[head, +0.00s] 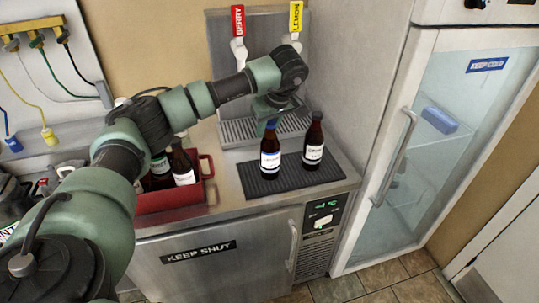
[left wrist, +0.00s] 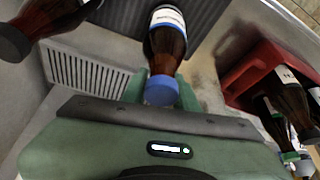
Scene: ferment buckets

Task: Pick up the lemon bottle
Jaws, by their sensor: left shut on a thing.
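A brown bottle with a blue cap and a white-and-blue label (head: 270,158) stands upright on the dark ribbed mat (head: 255,188). My left gripper (head: 271,122) comes down from above and is shut on this bottle at its blue cap. In the left wrist view the blue cap (left wrist: 162,90) sits between the green fingers. A second brown bottle, with a dark cap and white label (head: 313,145), stands on the mat just to the right, apart from the gripper. The label words are too small to read, so I cannot tell which is lemon. My right gripper is out of view.
A red crate (head: 172,203) holding several bottles stands left of the mat. Behind are a drip tray (head: 236,133), a red BERRY tap (head: 238,20) and a yellow LEMON tap (head: 296,16). A glass-door fridge (head: 445,140) stands to the right. Some mat around the bottles is bare.

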